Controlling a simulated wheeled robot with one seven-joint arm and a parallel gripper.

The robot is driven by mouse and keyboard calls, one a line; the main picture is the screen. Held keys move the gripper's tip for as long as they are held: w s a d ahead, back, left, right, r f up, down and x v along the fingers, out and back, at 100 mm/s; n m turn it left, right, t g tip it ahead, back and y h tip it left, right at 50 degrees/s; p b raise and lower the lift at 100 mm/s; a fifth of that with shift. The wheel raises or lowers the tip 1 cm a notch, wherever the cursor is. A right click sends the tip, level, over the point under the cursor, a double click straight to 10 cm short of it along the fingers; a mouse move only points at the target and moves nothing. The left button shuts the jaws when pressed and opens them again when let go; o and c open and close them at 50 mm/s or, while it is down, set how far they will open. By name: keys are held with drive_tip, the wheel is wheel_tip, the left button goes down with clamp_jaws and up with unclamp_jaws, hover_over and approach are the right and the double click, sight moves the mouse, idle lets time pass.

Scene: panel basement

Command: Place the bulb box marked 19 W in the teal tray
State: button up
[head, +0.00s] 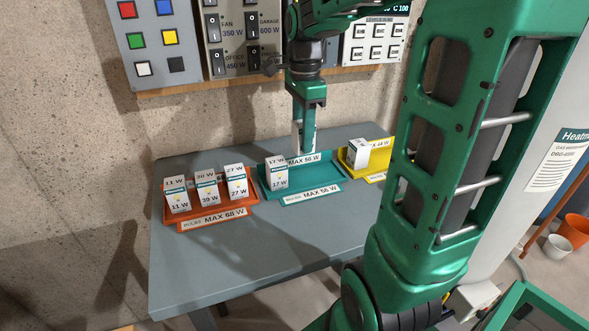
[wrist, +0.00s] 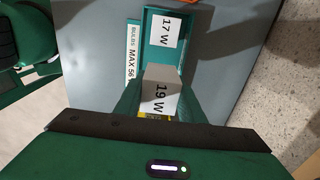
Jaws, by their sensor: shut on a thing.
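My gripper (head: 303,140) is shut on the white bulb box marked 19 W (wrist: 160,94), which sits between the two green fingers in the wrist view. In the head view the fingers point down over the back right part of the teal tray (head: 318,178) and mostly hide the held box. The tray carries a MAX 56 W label and holds a white box marked 17 W (head: 277,173) at its left. The wrist view shows the 17 W box (wrist: 166,31) beyond the held box. I cannot tell whether the held box touches the tray floor.
An orange tray (head: 245,207) labelled MAX 68 W, with boxes marked 11 W, 30 W and 27 W, is on the left. A yellow tray (head: 380,160) with a white box (head: 358,154) is on the right. The grey table (head: 230,265) is clear in front. Switch panels (head: 235,40) hang behind.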

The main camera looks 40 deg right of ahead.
wheel_tip(320, 180, down, 5)
drive_tip(key=shift+f, duration=2)
drive_tip(key=shift+f, duration=0.1)
drive_tip(key=o, duration=0.7)
drive_tip(key=shift+o, duration=0.2)
